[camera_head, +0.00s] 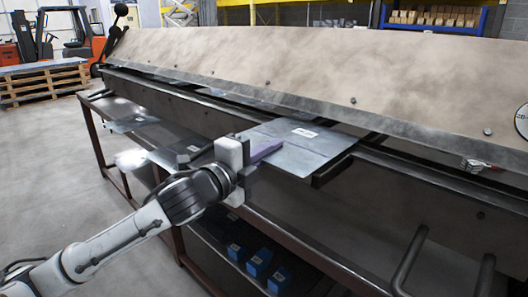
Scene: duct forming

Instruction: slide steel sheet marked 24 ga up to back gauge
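A grey steel sheet (302,152) with a small white label lies flat on the front of the long bending machine, its far side towards the slot under the upper beam. The label is too small to read, so I cannot confirm 24 ga. My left gripper (258,152) is at the sheet's left edge, with a purple piece beside it reaching over that edge. I cannot tell whether its fingers are closed on the sheet. The back gauge is not clearly visible behind the beam. My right gripper is not in view.
Two more labelled sheets, one at the middle left (178,152) and one farther back (130,123), lie on the shelf. Bar handles (410,258) stick out at the front right. A pallet stack (42,82) and forklift stand at the back left.

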